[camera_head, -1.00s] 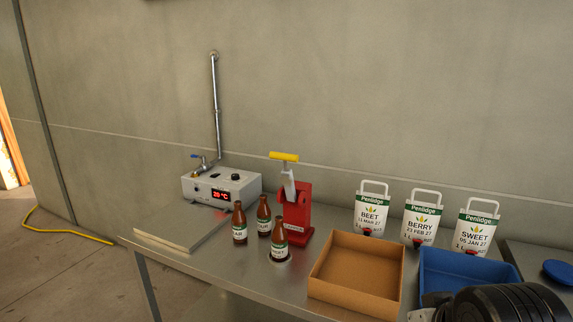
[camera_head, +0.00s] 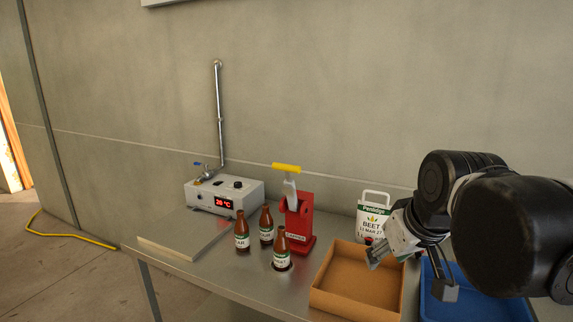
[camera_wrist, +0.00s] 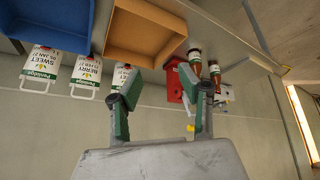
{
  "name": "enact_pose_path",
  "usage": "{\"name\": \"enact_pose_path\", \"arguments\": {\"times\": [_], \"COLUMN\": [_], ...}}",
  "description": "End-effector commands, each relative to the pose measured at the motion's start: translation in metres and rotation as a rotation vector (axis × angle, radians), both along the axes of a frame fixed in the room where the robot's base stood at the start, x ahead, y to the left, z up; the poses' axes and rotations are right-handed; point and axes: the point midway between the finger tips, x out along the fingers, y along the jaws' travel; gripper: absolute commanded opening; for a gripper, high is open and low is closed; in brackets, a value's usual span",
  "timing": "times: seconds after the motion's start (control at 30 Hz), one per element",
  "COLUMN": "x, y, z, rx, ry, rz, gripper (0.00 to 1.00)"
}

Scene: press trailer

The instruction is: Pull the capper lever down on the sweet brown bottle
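The red capper (camera_head: 300,220) stands on the steel table, its yellow-handled lever (camera_head: 286,168) raised. The front brown bottle (camera_head: 281,247), its label seemingly reading SWEET, stands upright on a round spot just in front of the capper. Two other brown bottles (camera_head: 242,236) (camera_head: 266,224) stand to its left. My gripper (camera_head: 412,270) is open and empty above the boxes, right of the capper and apart from it. In the wrist view, which is upside down, the open gripper (camera_wrist: 165,90) frames the capper (camera_wrist: 174,82), with the yellow handle (camera_wrist: 190,128) beyond the fingers.
A cardboard box (camera_head: 330,298) and a blue bin (camera_head: 470,312) lie right of the capper. A white heater unit (camera_head: 240,195) with a vertical pipe and a flat board (camera_head: 185,238) are at left.

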Motion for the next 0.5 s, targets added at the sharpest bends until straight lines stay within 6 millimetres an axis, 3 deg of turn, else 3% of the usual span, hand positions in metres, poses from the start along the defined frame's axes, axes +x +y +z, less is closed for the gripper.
{"name": "enact_pose_path", "arguments": {"times": [0.03, 0.2, 0.5], "x": [0.018, 0.069, 0.160], "y": [0.005, 0.021, 0.055], "z": [0.018, 0.057, 0.110], "rx": [-0.008, -0.040, -0.087], "ry": [0.006, 0.028, 0.056], "rz": [0.033, 0.152, 0.366], "gripper": [0.38, 0.38, 0.38]}}
